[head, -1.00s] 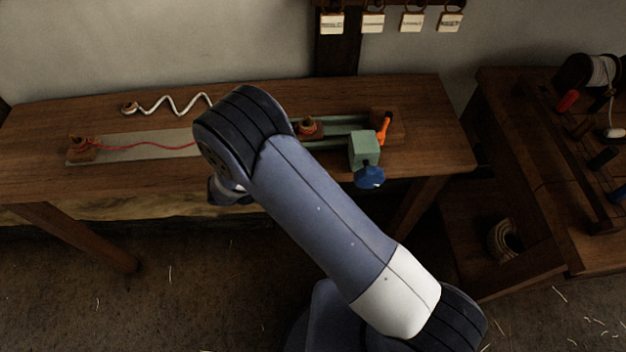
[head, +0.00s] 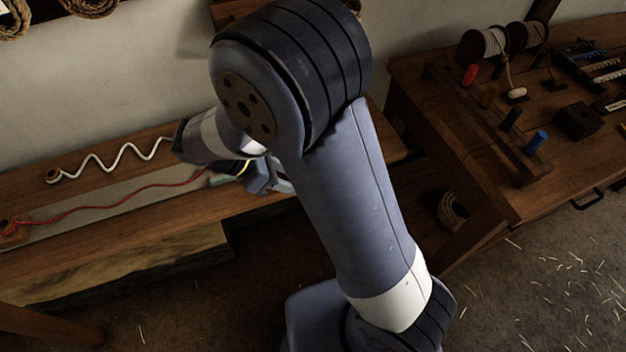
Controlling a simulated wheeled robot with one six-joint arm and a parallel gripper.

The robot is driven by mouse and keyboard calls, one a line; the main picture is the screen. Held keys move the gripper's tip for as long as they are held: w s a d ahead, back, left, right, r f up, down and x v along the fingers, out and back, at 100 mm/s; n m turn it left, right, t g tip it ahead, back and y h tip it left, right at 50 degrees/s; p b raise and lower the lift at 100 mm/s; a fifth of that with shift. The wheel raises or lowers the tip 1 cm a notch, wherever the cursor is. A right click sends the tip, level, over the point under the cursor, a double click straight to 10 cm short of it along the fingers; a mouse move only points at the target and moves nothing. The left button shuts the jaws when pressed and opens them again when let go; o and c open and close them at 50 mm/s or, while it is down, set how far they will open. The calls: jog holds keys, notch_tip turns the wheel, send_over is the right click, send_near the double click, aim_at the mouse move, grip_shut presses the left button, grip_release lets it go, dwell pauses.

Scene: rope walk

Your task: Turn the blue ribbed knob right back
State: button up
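The blue ribbed knob on the near side of the bench does not show now; my arm covers that part of the bench. A piece of a pale green part (head: 218,179) of the bench device shows left of my wrist. My gripper (head: 268,180) is partly visible low over the bench, behind my forearm. Its fingertips are hidden, so I cannot tell whether it is open or touches the knob.
A red cord (head: 110,199) runs along a pale strip on the bench (head: 150,225). A white wavy cord (head: 110,160) lies behind it. Another bench at right carries spools (head: 487,44), a blue peg (head: 535,142) and a dark block (head: 578,121). Floor at lower right is clear except for straw.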

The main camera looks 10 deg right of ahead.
notch_tip(320, 180, up, 5)
jog(key=d+t+y, duration=0.1)
jog(key=d+y, duration=0.1)
jog(key=y, duration=0.3)
jog(key=x, duration=1.1)
jog(key=shift+c, duration=0.3)
grip_shut()
